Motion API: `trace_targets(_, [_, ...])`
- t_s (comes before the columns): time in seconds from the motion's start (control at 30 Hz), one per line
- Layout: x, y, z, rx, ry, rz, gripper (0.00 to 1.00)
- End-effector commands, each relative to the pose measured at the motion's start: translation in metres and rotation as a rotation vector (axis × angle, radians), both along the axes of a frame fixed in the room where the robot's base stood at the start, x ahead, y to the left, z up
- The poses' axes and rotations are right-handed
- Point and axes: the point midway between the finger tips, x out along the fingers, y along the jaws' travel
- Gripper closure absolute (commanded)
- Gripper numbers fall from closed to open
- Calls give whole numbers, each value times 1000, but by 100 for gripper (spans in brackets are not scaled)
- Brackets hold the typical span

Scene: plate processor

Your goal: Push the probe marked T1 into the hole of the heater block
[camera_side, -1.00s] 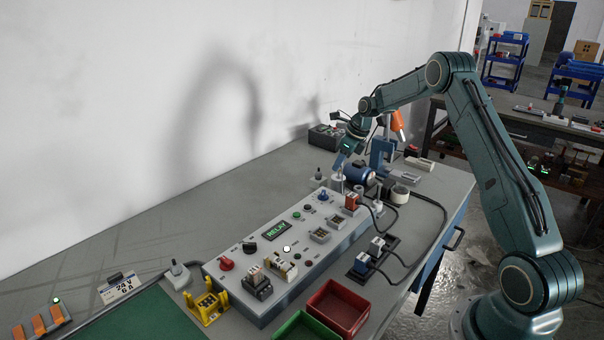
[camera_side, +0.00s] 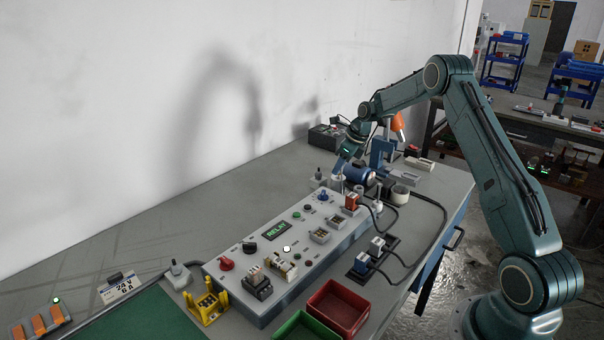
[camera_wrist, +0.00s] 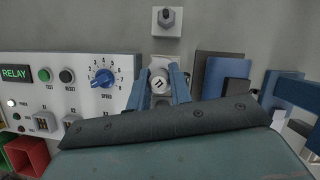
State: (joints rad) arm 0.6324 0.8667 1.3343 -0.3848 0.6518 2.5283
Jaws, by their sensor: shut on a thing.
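My gripper (camera_side: 338,177) is at the far end of the grey control panel (camera_side: 290,240), pointing down. In the wrist view its two blue fingers (camera_wrist: 160,92) are shut on a pale round-topped piece with a dark mark, which I take to be the probe (camera_wrist: 159,82). The mark is too small to read surely as T1. The lower end of the probe is hidden by the fingers and my wrist. I cannot make out the heater block or its hole in either view, nor tell whether the probe is in it.
A grey block with a dark knob (camera_wrist: 167,18) stands behind the fingers. A blue cylinder (camera_side: 358,175) lies right of the gripper in the side view. The panel carries a blue speed knob (camera_wrist: 103,77). Red (camera_side: 338,308) and green bins stand in front.

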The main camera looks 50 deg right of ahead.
Motion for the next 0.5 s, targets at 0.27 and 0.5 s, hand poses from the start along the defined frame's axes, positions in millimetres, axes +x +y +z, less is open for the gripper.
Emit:
trace_targets(0.27, [0, 0, -2, 0, 0, 0, 100])
trace_targets(0.5, [0, 0, -2, 0, 0, 0, 54])
